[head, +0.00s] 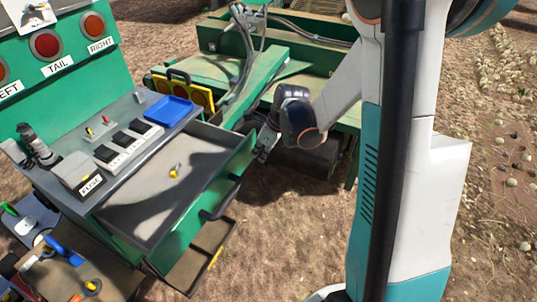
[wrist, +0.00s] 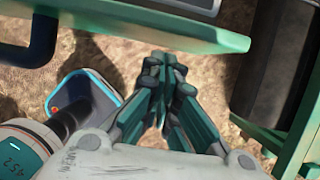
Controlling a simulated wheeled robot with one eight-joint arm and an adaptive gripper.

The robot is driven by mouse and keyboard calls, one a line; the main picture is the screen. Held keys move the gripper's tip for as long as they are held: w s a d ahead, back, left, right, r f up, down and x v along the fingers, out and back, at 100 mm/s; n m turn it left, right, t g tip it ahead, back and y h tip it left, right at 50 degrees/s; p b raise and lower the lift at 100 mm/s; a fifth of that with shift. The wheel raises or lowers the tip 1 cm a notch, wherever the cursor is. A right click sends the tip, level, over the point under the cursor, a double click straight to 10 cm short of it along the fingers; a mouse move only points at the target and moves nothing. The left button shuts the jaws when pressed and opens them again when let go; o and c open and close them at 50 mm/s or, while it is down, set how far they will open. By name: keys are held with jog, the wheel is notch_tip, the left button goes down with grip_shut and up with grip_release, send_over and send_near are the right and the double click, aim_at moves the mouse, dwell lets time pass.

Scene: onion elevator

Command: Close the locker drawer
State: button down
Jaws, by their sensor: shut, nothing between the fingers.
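The green locker drawer (head: 190,205) is pulled open, its grey tray facing up with a small yellow-handled item (head: 175,171) inside. Its black handle (head: 221,200) is on the front panel. My gripper (head: 262,153) is shut and empty, beside the drawer's far front corner. In the wrist view, my gripper (wrist: 165,65) has its fingertips together just below the drawer's green edge (wrist: 190,35), with the black handle (wrist: 42,42) at upper left. I cannot tell whether the fingers touch the drawer.
A lower compartment (head: 185,272) is also open under the drawer. The locker top holds a blue tray (head: 168,110), switches and a labelled grey box (head: 78,172). Green machinery with a dark roller (head: 310,160) stands behind my gripper. Bare dirt lies in front of the drawer.

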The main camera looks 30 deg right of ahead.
jog(key=shift+w+a, duration=0.15)
jog(key=shift+w, duration=0.1)
jog(key=w+a, duration=0.4)
jog(key=w, duration=0.1)
jog(key=w+a+b, duration=0.1)
jog(key=w+a, duration=0.2)
jog(key=w, duration=0.2)
jog(key=w+a+b, duration=0.1)
jog(key=w+a, duration=0.3)
jog(key=w, duration=0.2)
jog(key=shift+a, duration=0.35)
jog(key=shift+w+a, duration=0.25)
jog(key=shift+w, duration=0.15)
jog(key=shift+r, duration=0.1)
